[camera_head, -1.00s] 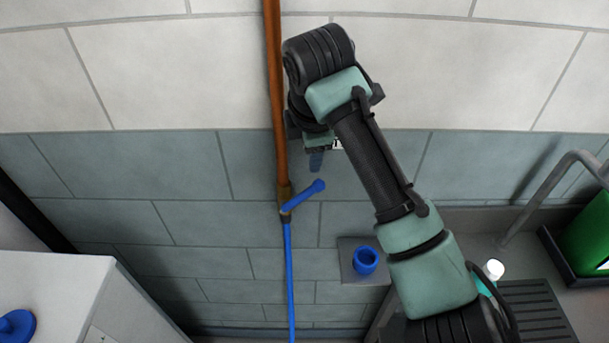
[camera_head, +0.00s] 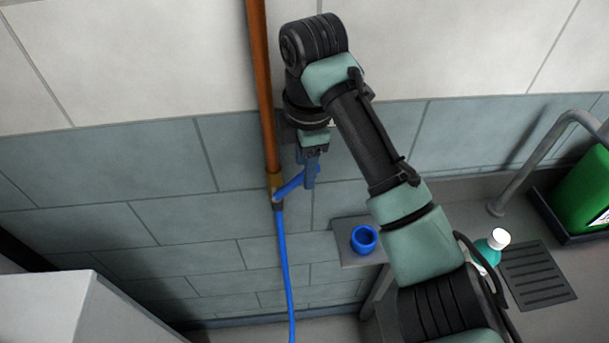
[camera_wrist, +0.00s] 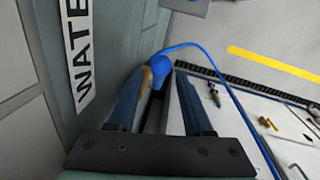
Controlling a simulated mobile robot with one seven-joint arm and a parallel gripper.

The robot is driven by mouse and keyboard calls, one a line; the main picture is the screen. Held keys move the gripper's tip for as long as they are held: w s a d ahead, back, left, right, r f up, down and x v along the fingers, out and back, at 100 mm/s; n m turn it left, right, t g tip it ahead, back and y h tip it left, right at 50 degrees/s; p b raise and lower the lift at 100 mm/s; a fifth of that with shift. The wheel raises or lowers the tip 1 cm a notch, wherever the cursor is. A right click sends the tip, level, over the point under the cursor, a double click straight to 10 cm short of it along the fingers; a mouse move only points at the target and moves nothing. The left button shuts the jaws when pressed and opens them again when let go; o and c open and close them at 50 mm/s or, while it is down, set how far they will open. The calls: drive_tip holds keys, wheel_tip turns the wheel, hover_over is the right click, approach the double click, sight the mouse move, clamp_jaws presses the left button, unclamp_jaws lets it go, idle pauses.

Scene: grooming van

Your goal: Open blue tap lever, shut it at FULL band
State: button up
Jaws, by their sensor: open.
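The blue tap lever (camera_head: 291,184) slants up and right from a brass valve (camera_head: 275,186) on the copper pipe. My gripper (camera_head: 309,172) is open at the lever's outer end, and its fingers partly cover it. In the wrist view the lever's rounded blue end (camera_wrist: 161,66) shows between and just beyond the fingertips (camera_wrist: 163,82), closer to the left one. I cannot tell whether it touches a finger. A blue hose (camera_head: 284,262) runs down from the valve. No FULL band shows in either view.
A blue cup-like ring (camera_head: 363,239) sits on a grey wall bracket. A teal bottle (camera_head: 489,251) and a green container (camera_head: 585,195) stand on the right. A white cabinet (camera_head: 45,310) is lower left. A "WATE..." sign (camera_wrist: 78,50) is beside the gripper.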

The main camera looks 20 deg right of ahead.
sight(294, 180)
drive_tip(key=shift+w+d+f, duration=0.1)
drive_tip(key=shift+w+f, duration=0.05)
drive_tip(key=shift+f, duration=0.65)
drive_tip(key=shift+w+f, duration=0.1)
drive_tip(key=shift+f, duration=0.7)
clamp_jaws()
